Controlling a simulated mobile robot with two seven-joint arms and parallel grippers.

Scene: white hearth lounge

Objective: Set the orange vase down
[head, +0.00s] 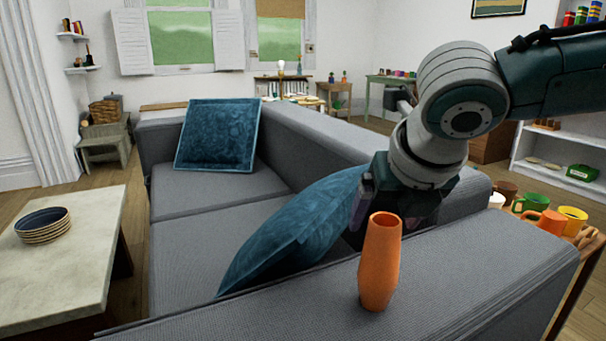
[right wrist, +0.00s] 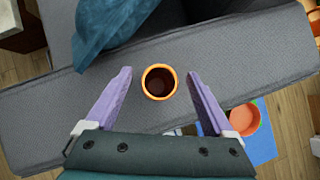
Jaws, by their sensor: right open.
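The orange vase (head: 380,262) stands upright on the grey sofa arm (head: 470,285) in the head view. In the right wrist view I look down into the vase's round mouth (right wrist: 159,82). My right gripper (right wrist: 159,80) is open, with its purple fingers on either side of the vase and a gap at each side. In the head view the right gripper (head: 372,195) is just behind the vase, partly hidden by it. My left gripper is not in view.
A blue cushion (head: 290,235) leans on the sofa seat beside the arm. Several mugs (head: 545,218) stand on a wooden table at the right. A stone-topped table (head: 75,270) with stacked plates (head: 44,226) is at the left. The sofa arm in front of the vase is clear.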

